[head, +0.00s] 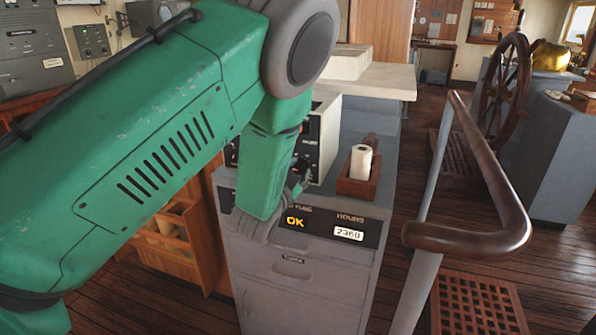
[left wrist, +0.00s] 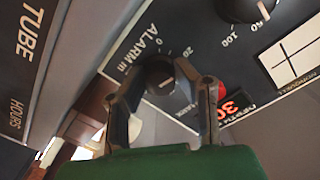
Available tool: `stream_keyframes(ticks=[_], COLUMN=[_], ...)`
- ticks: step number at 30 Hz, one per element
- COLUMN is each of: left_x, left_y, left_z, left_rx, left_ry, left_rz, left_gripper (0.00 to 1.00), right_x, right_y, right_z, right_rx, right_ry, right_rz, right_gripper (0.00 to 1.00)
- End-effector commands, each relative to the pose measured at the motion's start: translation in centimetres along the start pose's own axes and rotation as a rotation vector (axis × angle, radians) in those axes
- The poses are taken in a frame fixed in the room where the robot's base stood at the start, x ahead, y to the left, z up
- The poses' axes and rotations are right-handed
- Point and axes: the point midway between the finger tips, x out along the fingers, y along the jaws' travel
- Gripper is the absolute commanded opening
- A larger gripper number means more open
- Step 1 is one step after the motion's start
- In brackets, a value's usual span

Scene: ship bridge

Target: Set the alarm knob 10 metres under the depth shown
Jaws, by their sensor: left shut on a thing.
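The alarm knob (left wrist: 158,74) is a black round knob with a pale pointer mark, on a dark panel (left wrist: 140,45) lettered ALARM with 0 and 20 on its scale. My left gripper (left wrist: 166,78) has its two fingers around the knob, shut on it. A red depth display (left wrist: 236,104) beside the right finger shows a 3 and what looks like a 0; the rest is hidden. In the head view my left gripper (head: 298,180) is at the front of the instrument box (head: 327,130), and my arm hides the knob and display. My right gripper is out of view.
A second black knob (left wrist: 246,6) with 60 and 100 on its scale is close by. A paper roll in a wooden holder (head: 353,188) stands right of the box. A cabinet (head: 310,275) is below. A wooden handrail (head: 480,240) is at the right.

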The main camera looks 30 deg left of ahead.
Motion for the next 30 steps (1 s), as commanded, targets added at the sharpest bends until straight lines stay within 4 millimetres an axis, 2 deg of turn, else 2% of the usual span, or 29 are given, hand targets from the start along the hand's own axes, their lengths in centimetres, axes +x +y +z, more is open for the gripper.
stream_keyframes(ticks=[5,6,7,8,20,23,30], left_x=[0.0,0.0,0.0,0.0,-0.6,-1.9,-7.0], left_y=[0.1,0.1,0.1,0.1,0.0,0.1,0.1], left_z=[0.0,0.0,0.0,0.0,0.0,0.0,0.1], left_rx=[-0.001,-0.001,-0.001,-0.001,-0.001,-0.001,0.0], left_ry=[0.0,0.0,0.0,0.0,-0.002,-0.002,-0.004], left_rz=[0.002,0.002,0.003,0.003,0.001,0.003,0.004], left_gripper=[0.0,0.29,0.4,0.46,0.46,0.46,0.46], right_x=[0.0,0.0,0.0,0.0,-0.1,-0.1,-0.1], right_y=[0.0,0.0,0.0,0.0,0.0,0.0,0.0], right_z=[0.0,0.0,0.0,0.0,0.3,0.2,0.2], right_rx=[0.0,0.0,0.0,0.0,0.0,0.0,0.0], right_ry=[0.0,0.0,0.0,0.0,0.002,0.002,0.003], right_rz=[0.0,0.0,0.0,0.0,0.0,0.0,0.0], right_gripper=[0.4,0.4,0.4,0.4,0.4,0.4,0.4])
